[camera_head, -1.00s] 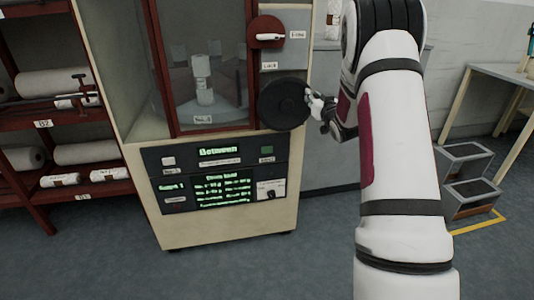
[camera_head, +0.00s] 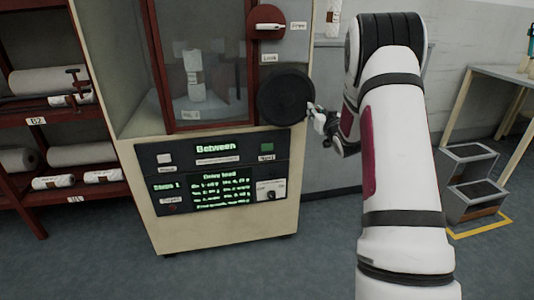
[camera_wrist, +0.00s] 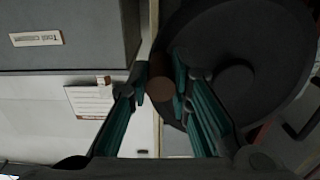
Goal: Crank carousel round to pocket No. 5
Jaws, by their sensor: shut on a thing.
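The carousel cabinet (camera_head: 215,232) stands ahead of me. Behind its red-framed window, a wrapped white roll (camera_head: 195,80) stands upright above a small pocket label (camera_head: 191,115) whose number I cannot read. The black crank disc (camera_head: 287,97) is at the window's lower right; it also fills the upper right of the wrist view (camera_wrist: 235,45). My gripper (camera_head: 314,110) is at the disc's right, lower edge. In the wrist view its teal-sided fingers (camera_wrist: 160,88) are shut on the brown crank handle (camera_wrist: 160,68). The display (camera_head: 215,147) reads "Between".
A red latch plate (camera_head: 266,28) with a white lever sits above the crank, beside labels that look like "Free" and "Lock". Red shelves (camera_head: 55,111) with white rolls stand left. A step stool (camera_head: 470,180) and a table (camera_head: 500,78) stand right. Grey floor is open in front.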

